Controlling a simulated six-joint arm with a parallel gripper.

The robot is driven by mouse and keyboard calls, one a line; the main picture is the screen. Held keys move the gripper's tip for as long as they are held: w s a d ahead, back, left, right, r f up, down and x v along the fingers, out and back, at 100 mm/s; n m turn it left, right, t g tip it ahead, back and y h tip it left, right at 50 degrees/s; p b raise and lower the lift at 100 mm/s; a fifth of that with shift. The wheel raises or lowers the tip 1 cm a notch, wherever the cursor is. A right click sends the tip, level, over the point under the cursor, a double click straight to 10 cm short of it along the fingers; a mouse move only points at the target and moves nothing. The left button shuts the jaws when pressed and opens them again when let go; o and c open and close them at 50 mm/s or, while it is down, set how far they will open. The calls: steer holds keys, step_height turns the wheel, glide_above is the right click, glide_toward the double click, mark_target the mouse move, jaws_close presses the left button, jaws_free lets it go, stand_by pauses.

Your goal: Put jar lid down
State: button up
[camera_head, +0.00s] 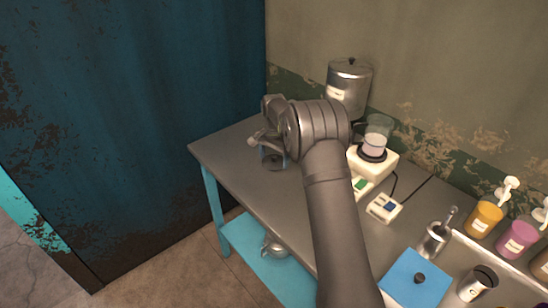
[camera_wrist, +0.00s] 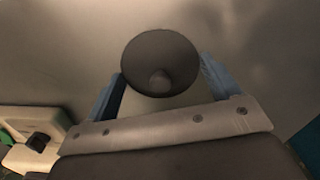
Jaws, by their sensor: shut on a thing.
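My gripper (camera_wrist: 160,78) is shut on the jar lid (camera_wrist: 160,52), a round dark disc with a small knob at its middle. In the wrist view the blue fingers sit at the left and right edges of the lid. In the head view my gripper (camera_head: 272,150) points down over the left end of the grey table (camera_head: 228,152). The lid (camera_head: 276,163) shows there as a dark shape low between the fingers, partly hidden. I cannot tell whether it touches the tabletop.
A glass jar (camera_head: 379,130) stands on a white device (camera_head: 378,160) right of my wrist. A steel canister (camera_head: 348,90) is behind. A small white box (camera_head: 384,208), steel cup (camera_head: 433,240) and blue square (camera_head: 400,285) are farther right. The table's left end is bare.

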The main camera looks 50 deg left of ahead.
mark_target(274, 156)
steer(key=o, duration=0.9)
steer(key=shift+f, duration=0.15)
step_height(274, 156, up, 12)
steer(key=shift+r, duration=0.2)
step_height(274, 156, down, 13)
steer(key=shift+r, duration=2.3)
